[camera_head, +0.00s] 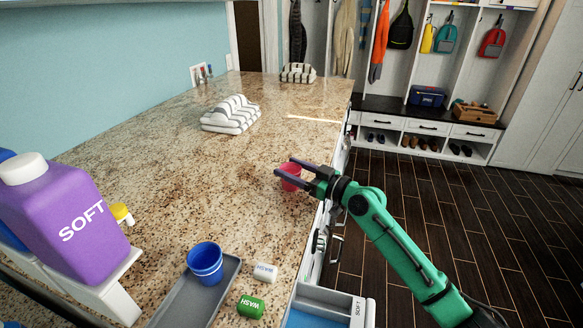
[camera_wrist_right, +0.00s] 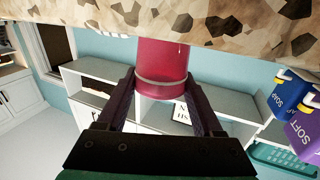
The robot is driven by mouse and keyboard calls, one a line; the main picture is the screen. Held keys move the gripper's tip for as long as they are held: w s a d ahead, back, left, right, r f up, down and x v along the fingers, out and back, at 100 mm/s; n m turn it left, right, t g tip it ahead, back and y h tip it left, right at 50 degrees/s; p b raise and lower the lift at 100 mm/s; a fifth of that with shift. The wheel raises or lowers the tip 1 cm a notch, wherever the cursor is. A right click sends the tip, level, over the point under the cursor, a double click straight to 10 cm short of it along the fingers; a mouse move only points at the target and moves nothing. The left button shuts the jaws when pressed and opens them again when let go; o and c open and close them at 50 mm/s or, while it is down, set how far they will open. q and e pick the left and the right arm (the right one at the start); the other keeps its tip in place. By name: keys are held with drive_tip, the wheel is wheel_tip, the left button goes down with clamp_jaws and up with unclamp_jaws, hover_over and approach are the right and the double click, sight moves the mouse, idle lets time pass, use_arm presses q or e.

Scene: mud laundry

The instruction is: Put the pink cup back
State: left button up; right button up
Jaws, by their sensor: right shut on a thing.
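The pink cup (camera_head: 291,178) is at the right edge of the granite counter. It shows large in the right wrist view (camera_wrist_right: 163,62), between the two fingers. My right gripper (camera_head: 287,169) reaches in from the right and is shut on the cup. The cup's wall meets the speckled granite in the wrist view; I cannot tell whether it rests on the counter. A blue cup (camera_head: 205,260), seemingly a stack, stands on a long grey tray (camera_head: 228,276) at the near edge. My left gripper is not in view.
A white WASH block (camera_head: 265,272) and a green WASH block (camera_head: 250,306) lie right of the tray. A purple SOFT jug (camera_head: 70,225) stands at left. A drawer (camera_head: 320,303) is open below. Striped folded towels (camera_head: 231,115) lie farther back; mid-counter is clear.

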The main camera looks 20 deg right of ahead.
drive_tip(key=shift+w+f, duration=0.1)
drive_tip(key=shift+f, duration=0.15)
drive_tip(key=o, duration=1.3)
drive_tip(key=shift+r, duration=0.1)
drive_tip(key=shift+d+r, duration=0.1)
drive_tip(key=b+v, duration=0.6)
drive_tip(key=v, duration=0.6)
drive_tip(key=shift+b, duration=0.3)
